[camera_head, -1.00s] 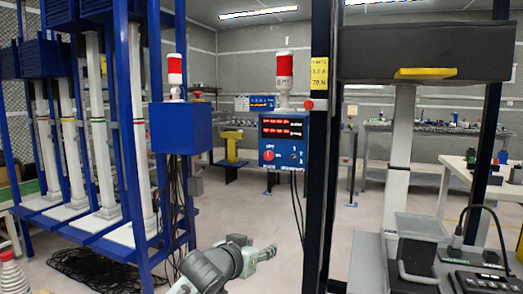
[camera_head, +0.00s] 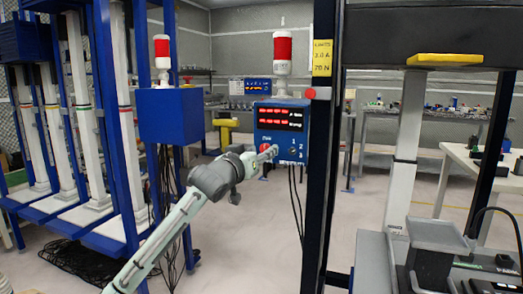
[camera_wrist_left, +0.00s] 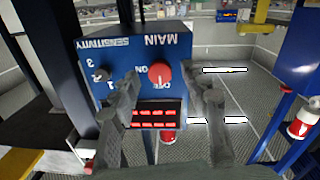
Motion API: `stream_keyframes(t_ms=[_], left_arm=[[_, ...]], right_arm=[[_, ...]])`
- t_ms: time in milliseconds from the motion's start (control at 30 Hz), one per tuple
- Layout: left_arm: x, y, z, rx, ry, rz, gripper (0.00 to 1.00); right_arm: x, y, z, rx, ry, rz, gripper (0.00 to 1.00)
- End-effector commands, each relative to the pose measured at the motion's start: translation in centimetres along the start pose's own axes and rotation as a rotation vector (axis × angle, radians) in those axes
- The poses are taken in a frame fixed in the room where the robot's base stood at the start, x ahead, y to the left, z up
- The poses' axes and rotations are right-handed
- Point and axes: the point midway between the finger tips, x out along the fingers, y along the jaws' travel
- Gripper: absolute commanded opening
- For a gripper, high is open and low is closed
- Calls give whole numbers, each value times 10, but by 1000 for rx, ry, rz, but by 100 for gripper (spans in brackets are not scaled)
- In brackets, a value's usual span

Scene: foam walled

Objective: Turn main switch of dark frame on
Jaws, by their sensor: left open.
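The dark frame (camera_head: 322,130) is a tall black post with a blue control box (camera_head: 281,120) on its left side. The box has red digital displays, a small numbered dial and a red main switch. The switch (camera_wrist_left: 160,74) shows clearly in the left wrist view, upside down, beside ON and OFF lettering under the word MAIN. I cannot tell which way its pointer faces. My left gripper (camera_head: 271,151) is at the box front and partly hides the switch in the head view. Its fingers are open, one on each side of the switch; contact is unclear.
A red-and-white signal lamp (camera_head: 283,52) stands above the box, and a red button (camera_head: 310,93) is on the post. Another blue box (camera_head: 171,116) on a blue frame is to the left. Cables hang below both boxes. A grey bench (camera_head: 375,262) is at right.

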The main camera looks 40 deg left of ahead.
Motion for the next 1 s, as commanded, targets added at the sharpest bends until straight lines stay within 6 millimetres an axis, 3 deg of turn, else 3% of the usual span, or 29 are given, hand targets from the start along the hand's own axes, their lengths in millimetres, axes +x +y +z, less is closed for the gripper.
stream_keyframes(t_ms=[333,700,1000], left_arm=[[6,0,0,1,0,0,46],[6,0,0,1,-1,-1,1],[6,0,0,26,-2,-1,0]], right_arm=[[2,1,-9,2,15,0,38],[2,0,-4,1,5,0,38],[1,0,-2,2,7,-1,38]])
